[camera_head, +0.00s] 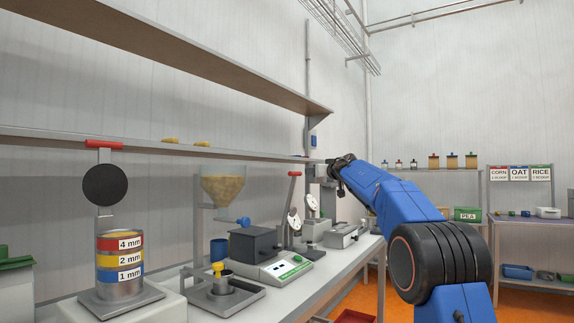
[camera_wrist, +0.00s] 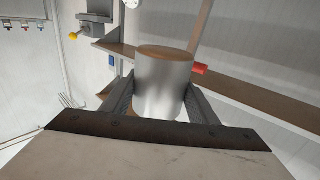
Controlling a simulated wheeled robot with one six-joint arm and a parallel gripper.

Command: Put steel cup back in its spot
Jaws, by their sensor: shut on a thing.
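The steel cup (camera_wrist: 163,88) is a plain grey metal cylinder in the middle of the wrist view. A brown round face shows at its upper end; I cannot tell whether this is contents or a reflection. My gripper (camera_wrist: 160,100) is shut on the cup, one dark finger on each side. In the head view my blue arm reaches to the back of the bench, with my gripper (camera_head: 338,172) just below the end of the wall shelf. The cup cannot be made out clearly there. Its spot cannot be identified for sure.
The bench (camera_head: 335,275) carries a sieve stack (camera_head: 120,262), a hopper with grain (camera_head: 223,188), a scale (camera_head: 272,268), a dark box (camera_head: 253,244) and dial gauges (camera_head: 295,222). A wall shelf (camera_head: 240,155) runs above. Orange floor (camera_head: 390,300) is open at right.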

